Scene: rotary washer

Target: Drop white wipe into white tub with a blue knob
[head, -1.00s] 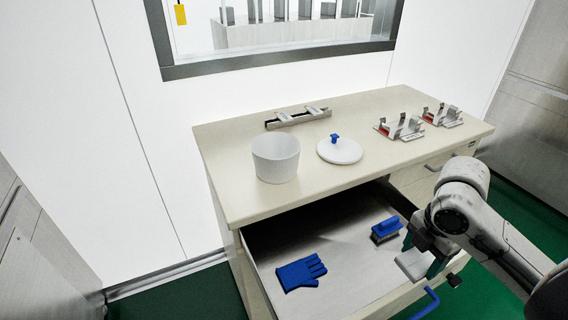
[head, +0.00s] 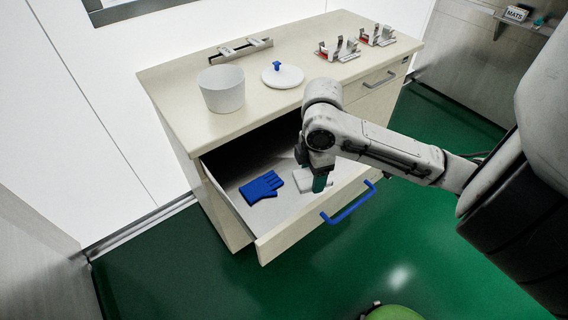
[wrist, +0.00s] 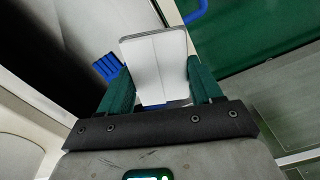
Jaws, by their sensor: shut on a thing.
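My gripper (head: 318,182) is over the open drawer in the head view, shut on the white wipe (head: 304,178). In the wrist view the wipe (wrist: 157,62) stands out flat and pale between the green fingers of my gripper (wrist: 160,88). The white tub (head: 222,93) stands uncovered on the counter, to the upper left of my gripper. Its round white lid (head: 292,78) with a blue knob (head: 277,66) lies on the counter to the right of the tub.
The drawer (head: 239,218) is pulled out, with a blue handle (head: 350,204). Metal racks (head: 338,49) stand at the counter's right back, and a metal bar (head: 240,49) lies behind the tub. Open green floor lies in front.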

